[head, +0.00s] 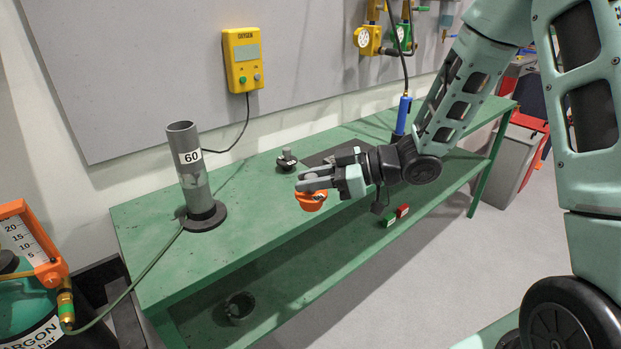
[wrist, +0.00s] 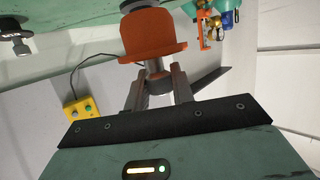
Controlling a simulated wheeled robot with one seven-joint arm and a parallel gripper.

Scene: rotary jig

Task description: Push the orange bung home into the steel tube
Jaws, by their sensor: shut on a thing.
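The steel tube (head: 190,165) is a grey upright pipe with a white "60" label and an open top. It stands in a dark round base (head: 204,217) at the left part of the green bench. My gripper (head: 318,178) is shut on the orange bung (head: 311,202), which hangs below the fingers, well to the right of the tube and apart from it. In the wrist view the bung (wrist: 152,38) shows its wide flange, and the fingers (wrist: 156,88) close on its grey stem. The tube cannot be made out clearly in the wrist view.
The green bench (head: 245,225) is mostly clear between tube and gripper. A small grey-topped fitting (head: 287,159) stands behind the gripper. A yellow oxygen box (head: 243,60) hangs on the wall panel. A hose (head: 142,275) runs from the argon cylinder (head: 35,315) toward the tube's base.

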